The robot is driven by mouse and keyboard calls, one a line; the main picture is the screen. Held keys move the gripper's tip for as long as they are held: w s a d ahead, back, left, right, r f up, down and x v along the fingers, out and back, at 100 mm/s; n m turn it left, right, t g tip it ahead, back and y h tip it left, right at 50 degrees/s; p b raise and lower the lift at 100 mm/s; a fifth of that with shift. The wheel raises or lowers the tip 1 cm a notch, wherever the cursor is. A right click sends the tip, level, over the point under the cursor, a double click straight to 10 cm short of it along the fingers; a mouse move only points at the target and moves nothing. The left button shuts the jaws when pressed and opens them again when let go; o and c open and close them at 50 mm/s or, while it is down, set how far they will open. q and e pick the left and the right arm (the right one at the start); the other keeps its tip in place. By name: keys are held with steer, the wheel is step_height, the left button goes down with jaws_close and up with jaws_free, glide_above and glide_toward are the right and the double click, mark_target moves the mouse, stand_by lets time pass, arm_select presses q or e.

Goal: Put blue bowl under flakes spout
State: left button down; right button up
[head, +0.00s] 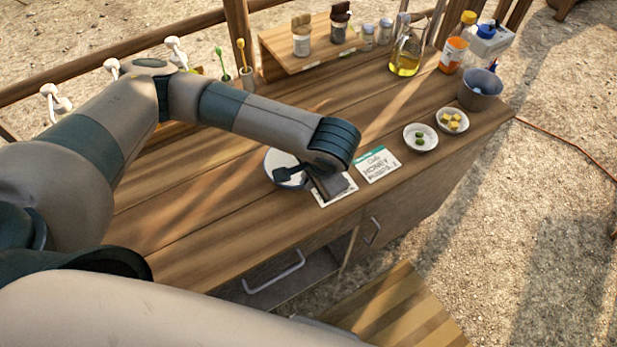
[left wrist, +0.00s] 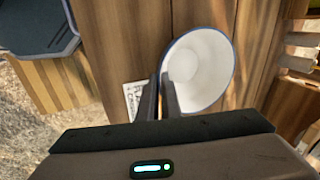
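The bowl (head: 279,163) is white inside with a blue rim and sits on the wooden counter, partly covered by my left gripper in the head view. In the left wrist view, the bowl (left wrist: 207,62) opens toward the camera. My left gripper (left wrist: 160,82) is at its left rim, one finger inside and one outside, close together with the wall between them. I see no flakes spout in either view. My right gripper is out of view.
A honey puffs card (head: 377,165) lies right of my left gripper, and another card lies partly under it. Two small dishes (head: 420,137) and a grey bucket (head: 480,90) stand to the right. Bottles and a raised shelf (head: 300,58) line the back.

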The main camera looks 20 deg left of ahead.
arm_select(q)
steer(key=shift+f+b, duration=0.2)
steer(key=shift+b, duration=0.1)
steer(key=c, duration=2)
jaws_free()
steer(key=shift+r, duration=0.15)
